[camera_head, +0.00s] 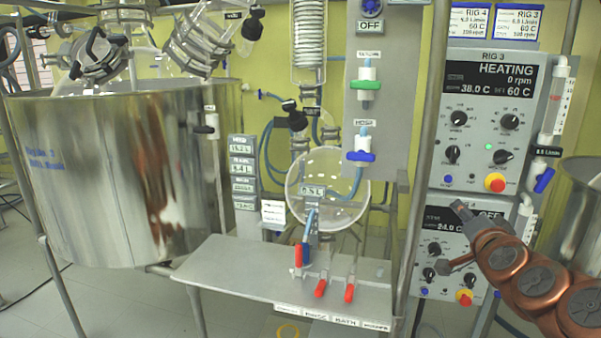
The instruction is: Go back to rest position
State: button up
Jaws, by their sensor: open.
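My gripper (455,240) is at the end of the copper-coloured arm at the lower right. Its two fingers are spread apart, one up and one down, with nothing visible between them. It appears in front of the lower grey control panel (437,218) and partly covers its display and right-hand knobs. Whether it touches the panel cannot be told.
The upper RIG 3 panel (488,100) reads HEATING, 0 rpm, 38.0 C and 60 C. A metal shelf (235,268) with red-tipped levers stands under a round glass flask (335,205). A large steel vessel (110,180) fills the left. A metal pole (425,130) stands left of the panels.

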jog(key=s+a+f+n+g+y+p, duration=0.25)
jog(key=s+a+f+n+g, duration=0.2)
jog(key=a, duration=0.55)
jog(key=s+a+f+n+g+y+p, duration=0.1)
jog(key=s+a+f+n+g+y, duration=0.4)
jog(key=a, duration=0.5)
jog(key=s+f+n+g+h+p, duration=0.1)
jog(key=s+g, duration=0.3)
jog(key=s, duration=0.8)
jog(key=s+a+f+n+g+h+p, duration=0.1)
jog(key=s+g, duration=0.4)
jog(key=s, duration=0.8)
jog(key=shift+s+f+n+h+p, duration=0.3)
jog(key=shift+f+n+h+p, duration=0.1)
jog(key=shift+f+h, duration=0.45)
